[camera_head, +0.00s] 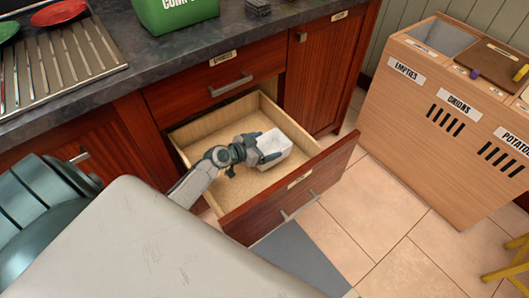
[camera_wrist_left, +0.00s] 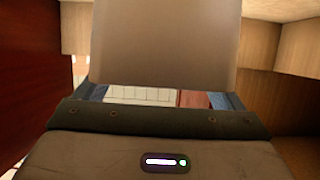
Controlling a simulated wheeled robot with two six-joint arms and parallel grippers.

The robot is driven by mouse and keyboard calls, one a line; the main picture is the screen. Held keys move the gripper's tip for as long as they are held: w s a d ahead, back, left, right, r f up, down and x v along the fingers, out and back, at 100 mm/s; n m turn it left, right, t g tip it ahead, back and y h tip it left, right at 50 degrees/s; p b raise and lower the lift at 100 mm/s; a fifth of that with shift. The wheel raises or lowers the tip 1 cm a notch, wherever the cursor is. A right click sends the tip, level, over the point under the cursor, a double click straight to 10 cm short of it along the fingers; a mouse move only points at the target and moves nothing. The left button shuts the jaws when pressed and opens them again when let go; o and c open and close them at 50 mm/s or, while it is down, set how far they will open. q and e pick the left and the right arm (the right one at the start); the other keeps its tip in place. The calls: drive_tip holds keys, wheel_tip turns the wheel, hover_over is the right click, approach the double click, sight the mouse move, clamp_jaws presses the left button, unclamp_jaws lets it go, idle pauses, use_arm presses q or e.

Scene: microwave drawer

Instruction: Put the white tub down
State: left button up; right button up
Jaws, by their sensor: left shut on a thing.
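The white tub (camera_head: 276,146) is inside the open lower drawer (camera_head: 250,187), towards its right end. My left gripper (camera_head: 257,153) reaches down into the drawer and is shut on the white tub. In the left wrist view the tub (camera_wrist_left: 165,42) fills the upper middle, beyond the gripper body. I cannot tell whether the tub touches the drawer's floor. My right gripper is not in view.
The drawer's pale wooden floor is bare left of the tub. Above is the dark counter (camera_head: 165,58) with a green container (camera_head: 178,12) and a drainer (camera_head: 60,60). A wooden bin unit (camera_head: 430,120) stands to the right.

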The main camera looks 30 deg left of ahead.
sight(265, 152)
use_arm(q)
wheel_tip(265, 152, down, 3)
drive_tip(key=shift+b, duration=0.35)
drive_tip(key=shift+f, duration=0.3)
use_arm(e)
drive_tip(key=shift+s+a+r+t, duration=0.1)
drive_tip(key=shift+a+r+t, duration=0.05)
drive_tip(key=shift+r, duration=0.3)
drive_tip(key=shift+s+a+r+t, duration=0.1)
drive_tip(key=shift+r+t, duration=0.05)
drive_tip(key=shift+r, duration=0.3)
use_arm(q)
drive_tip(key=shift+f, duration=0.1)
drive_tip(key=o, duration=0.9)
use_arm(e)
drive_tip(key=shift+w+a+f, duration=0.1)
